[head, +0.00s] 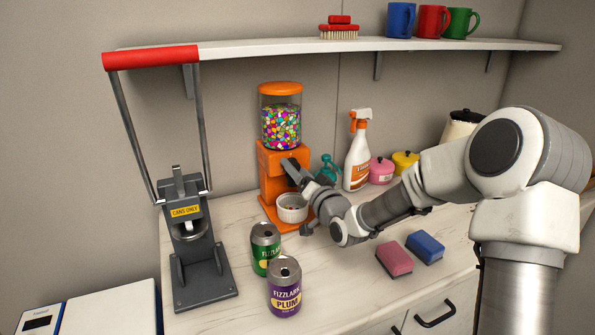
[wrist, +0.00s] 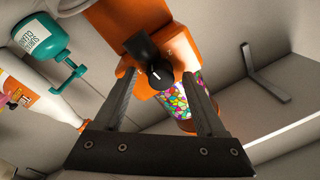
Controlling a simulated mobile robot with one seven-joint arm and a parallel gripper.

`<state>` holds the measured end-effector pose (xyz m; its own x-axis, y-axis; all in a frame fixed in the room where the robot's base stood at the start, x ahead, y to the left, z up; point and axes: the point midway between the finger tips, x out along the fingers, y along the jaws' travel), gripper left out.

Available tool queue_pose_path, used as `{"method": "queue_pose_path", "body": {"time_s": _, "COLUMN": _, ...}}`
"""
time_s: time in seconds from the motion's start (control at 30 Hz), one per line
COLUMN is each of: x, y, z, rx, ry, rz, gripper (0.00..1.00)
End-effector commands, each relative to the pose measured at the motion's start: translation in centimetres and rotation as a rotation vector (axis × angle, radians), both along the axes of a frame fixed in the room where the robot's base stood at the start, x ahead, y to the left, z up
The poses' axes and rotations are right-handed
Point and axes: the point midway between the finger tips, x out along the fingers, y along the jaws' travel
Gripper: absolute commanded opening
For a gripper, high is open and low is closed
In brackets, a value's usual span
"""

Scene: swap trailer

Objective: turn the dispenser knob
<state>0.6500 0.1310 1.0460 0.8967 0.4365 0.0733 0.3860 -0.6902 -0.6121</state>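The orange candy dispenser (head: 268,172) stands on the counter, its clear globe (head: 281,128) full of coloured candies. In the wrist view the dispenser's orange body (wrist: 190,40) appears upside down with its dark knob (wrist: 158,76) near the centre. My gripper (head: 291,165) is at the dispenser's front, covering most of the knob in the head view. In the wrist view its two fingers are apart, one on either side of the knob, with small gaps visible.
A spray bottle (head: 357,152) and a teal bottle (head: 328,170) stand right of the dispenser, close to my arm. A can crusher (head: 198,262) stands at left. Green (head: 266,240) and purple (head: 284,290) cans stand in front. Pink (head: 394,259) and blue (head: 425,247) sponges lie at right.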

Motion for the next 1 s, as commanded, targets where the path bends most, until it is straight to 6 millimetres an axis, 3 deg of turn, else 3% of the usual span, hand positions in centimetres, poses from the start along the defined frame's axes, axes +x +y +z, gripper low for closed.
{"method": "queue_pose_path", "body": {"time_s": 0.37, "x": -1.2, "y": -0.6, "z": -0.1, "rx": -0.001, "ry": 0.001, "rz": -0.002, "gripper": 0.73}}
{"method": "queue_pose_path", "body": {"time_s": 1.0, "x": -13.0, "y": -6.4, "z": -1.0, "rx": -0.002, "ry": 0.001, "rz": -0.002, "gripper": 0.73}}
